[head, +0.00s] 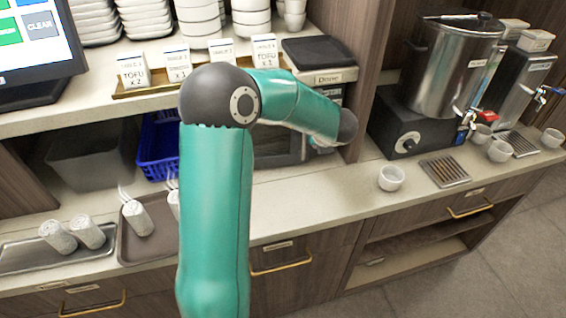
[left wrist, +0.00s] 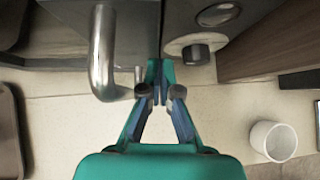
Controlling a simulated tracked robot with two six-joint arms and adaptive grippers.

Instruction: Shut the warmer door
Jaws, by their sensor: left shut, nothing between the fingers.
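The warmer (head: 328,78) stands on the counter under the shelf, largely hidden behind my left arm in the head view. Its dark door (head: 275,152) shows in part below the arm. In the left wrist view, the door's thick metal handle (left wrist: 103,50) is just left of my left gripper (left wrist: 158,85). The warmer's side panel with a round black knob (left wrist: 195,53) is to the right. My left gripper is shut and empty, its tips close to the warmer's front between handle and knob. I cannot tell how far the door stands open, or whether the tips touch it. My right gripper is out of view.
A white cup (head: 391,178) stands on the counter right of the warmer, beside a drip tray (head: 445,171). A steel urn (head: 455,65) is further right. A blue basket (head: 157,150) and trays with rolled towels (head: 90,234) are left.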

